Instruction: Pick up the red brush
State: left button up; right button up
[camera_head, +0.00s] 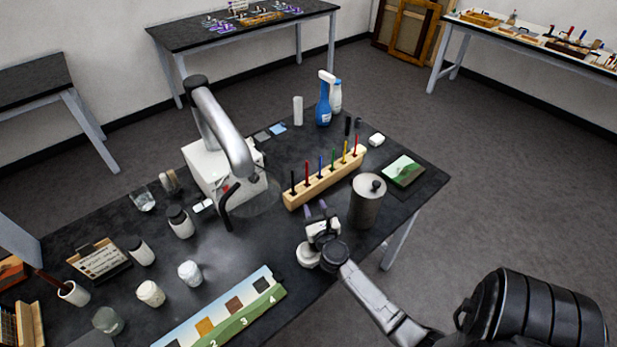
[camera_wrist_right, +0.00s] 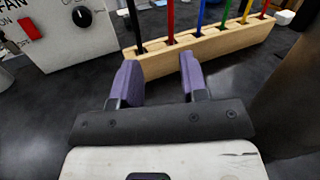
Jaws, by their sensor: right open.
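A wooden holder (camera_head: 318,189) stands on the black table with several brushes upright in a row. A red brush (camera_head: 307,173) is second from the left, between a black brush (camera_head: 292,182) and a blue brush (camera_head: 320,165). Another red brush (camera_head: 356,144) stands at the right end. My right gripper (camera_head: 319,211) is open and empty, on the near side of the holder. In the right wrist view its fingers (camera_wrist_right: 160,70) point at the holder (camera_wrist_right: 200,50), with the second-from-left red brush (camera_wrist_right: 171,17) beyond the gap. My left gripper is out of view.
A grey metal canister (camera_head: 367,203) stands close to the right of my right gripper. A white fan unit (camera_head: 207,168) with a silver duct is left of the holder. A painted, numbered board (camera_head: 235,318) lies nearer. A small green picture (camera_head: 403,170) lies right.

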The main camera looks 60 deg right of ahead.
aim_at(307, 179)
jog(key=shift+m+g+h, duration=0.3)
jog(key=shift+m+g, duration=0.2)
jog(key=shift+m, duration=0.4)
jog(key=x, duration=0.4)
jog(key=b+x, duration=0.1)
jog(key=x, duration=0.3)
jog(key=f+x, duration=0.1)
jog(key=x, duration=0.4)
jog(key=shift+s+d+f+b, duration=0.1)
jog(key=shift+s+d+b, duration=0.1)
jog(key=shift+d+b, duration=0.1)
jog(key=shift+w+d, duration=0.4)
jog(key=c, duration=0.7)
grip_shut()
